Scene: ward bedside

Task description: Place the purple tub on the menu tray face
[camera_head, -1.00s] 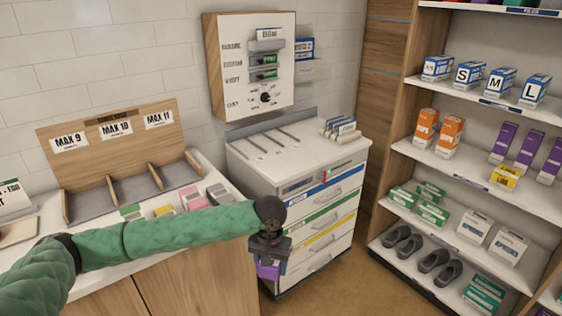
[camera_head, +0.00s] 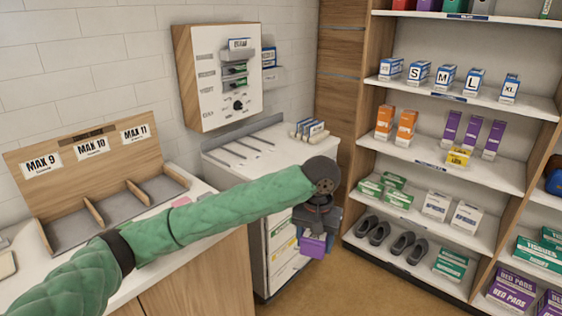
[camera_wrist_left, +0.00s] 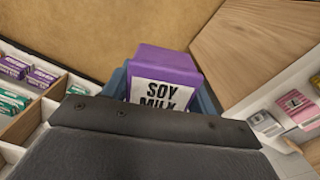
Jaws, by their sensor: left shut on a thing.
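My left gripper (camera_head: 312,232) is shut on the purple tub (camera_head: 312,246) and holds it in the air, in front of the drawer cabinet and above the floor. In the left wrist view the tub (camera_wrist_left: 165,70) shows a white label reading SOY MILK, and it sits between the blue-grey fingers. The lower part of the label is hidden by my gripper's body. I cannot make out a menu tray face in these views. My right gripper is not in view.
A counter with a wooden divided rack (camera_head: 90,185) labelled MAX 9 to MAX 11 stands at left. A white drawer cabinet (camera_head: 285,150) is behind my arm. A wall panel (camera_head: 215,80) hangs above it. Stocked shelves (camera_head: 470,170) fill the right. The floor between is clear.

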